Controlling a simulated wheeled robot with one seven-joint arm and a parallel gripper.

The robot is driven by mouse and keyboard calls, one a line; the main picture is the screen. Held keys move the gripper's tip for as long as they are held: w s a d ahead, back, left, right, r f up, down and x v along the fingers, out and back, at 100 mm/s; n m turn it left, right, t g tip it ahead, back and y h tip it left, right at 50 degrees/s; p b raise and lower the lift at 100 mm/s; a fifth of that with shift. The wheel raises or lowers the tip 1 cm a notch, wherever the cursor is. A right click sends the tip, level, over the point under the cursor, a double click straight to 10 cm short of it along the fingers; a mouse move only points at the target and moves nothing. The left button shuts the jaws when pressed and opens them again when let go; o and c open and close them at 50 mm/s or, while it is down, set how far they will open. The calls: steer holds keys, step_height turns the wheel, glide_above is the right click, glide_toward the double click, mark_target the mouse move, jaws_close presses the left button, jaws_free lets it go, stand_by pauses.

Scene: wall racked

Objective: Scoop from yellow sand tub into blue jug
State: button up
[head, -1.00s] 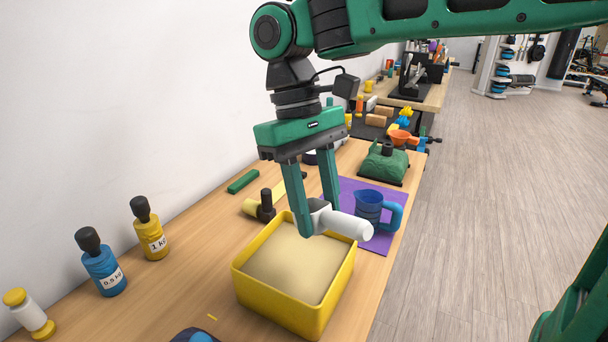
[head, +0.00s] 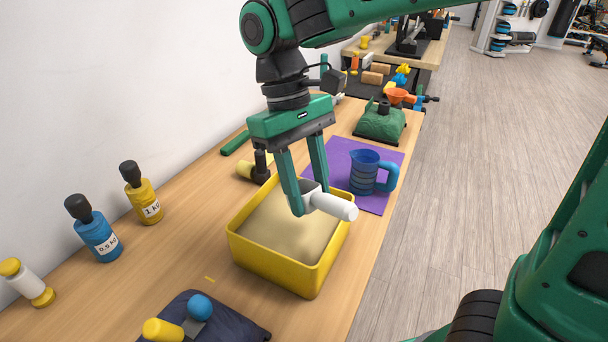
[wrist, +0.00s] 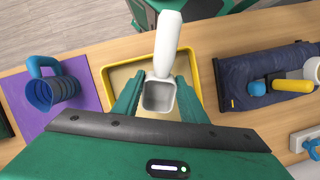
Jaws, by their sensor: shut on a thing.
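My gripper (head: 308,202) is shut on a white scoop (head: 334,206) and holds it above the yellow sand tub (head: 262,259). In the wrist view the scoop (wrist: 166,50) lies between the fingers, its square grey-white bowl towards me and its handle pointing away, over the tub's far rim. The bowl looks empty in that view. Pale, fairly level sand (head: 290,226) fills the tub. The blue jug (head: 363,172) stands upright on a purple mat (head: 373,203) just behind the tub, its handle to the right. It also shows at the left of the wrist view (wrist: 40,94).
Blue (head: 97,238) and yellow (head: 142,199) weights stand near the wall at left. A dark blue pouch with tools (head: 235,325) lies in front of the tub. The table's right edge is close to the tub.

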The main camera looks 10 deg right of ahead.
steer(key=shift+f, duration=3.55)
steer(key=shift+f, duration=0.2)
steer(key=shift+c, duration=0.5)
steer(key=shift+r, duration=0.1)
steer(key=shift+r+t+y, duration=0.35)
steer(key=shift+r+t, duration=0.25)
steer(key=shift+r, duration=1.55)
steer(key=shift+r+t+y, duration=0.4)
steer(key=shift+r+t, duration=0.2)
steer(key=shift+r, duration=1.55)
steer(key=shift+r+t+y, duration=0.35)
steer(key=shift+r+t, duration=0.25)
steer(key=shift+r, duration=1.55)
